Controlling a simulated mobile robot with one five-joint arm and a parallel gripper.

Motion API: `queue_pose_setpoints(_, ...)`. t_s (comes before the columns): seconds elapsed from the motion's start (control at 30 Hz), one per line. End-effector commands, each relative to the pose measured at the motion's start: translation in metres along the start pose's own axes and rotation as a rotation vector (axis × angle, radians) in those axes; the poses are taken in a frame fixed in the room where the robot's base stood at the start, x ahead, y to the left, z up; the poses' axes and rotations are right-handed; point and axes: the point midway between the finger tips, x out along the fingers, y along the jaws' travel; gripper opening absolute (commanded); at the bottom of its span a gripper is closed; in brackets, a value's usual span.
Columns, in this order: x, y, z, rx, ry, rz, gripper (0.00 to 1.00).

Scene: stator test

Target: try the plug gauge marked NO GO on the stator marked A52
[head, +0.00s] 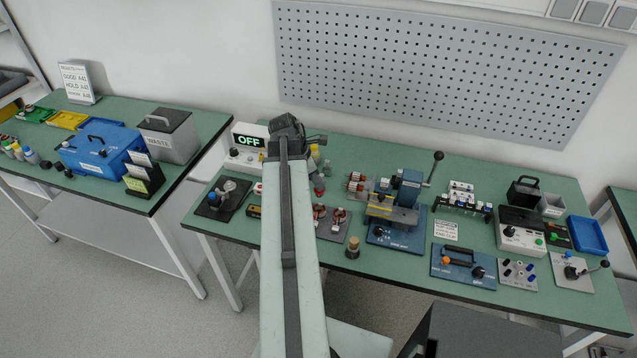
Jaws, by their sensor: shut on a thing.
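My gripper (287,126) is at the far end of my raised arm, above the back of the middle green bench. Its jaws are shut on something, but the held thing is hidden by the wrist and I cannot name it. Two round copper-wound parts, which look like stators, sit on a grey plate (330,236) just right of my arm. One stator (320,211) is nearer the arm and the other (339,215) is to its right. I cannot read A52 on either. I cannot pick out a gauge marked NO GO.
A display reading OFF (249,138) stands left of my gripper. A blue press (403,205) with a lever stands right of the stators. A small wooden-topped item (353,247) is near the front edge. Further right are a tester (520,232) and a blue tray (587,236).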

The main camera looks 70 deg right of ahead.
Motion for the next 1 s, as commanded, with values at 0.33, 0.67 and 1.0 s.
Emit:
queue_pose_setpoints(0.33,0.042,0.000,-0.017,0.001,0.000,0.000,0.00)
queue_pose_setpoints(0.67,0.050,0.000,-0.020,0.001,0.000,0.000,0.00)
queue_pose_setpoints(1.0,0.053,0.000,-0.021,0.002,0.000,-0.001,0.00)
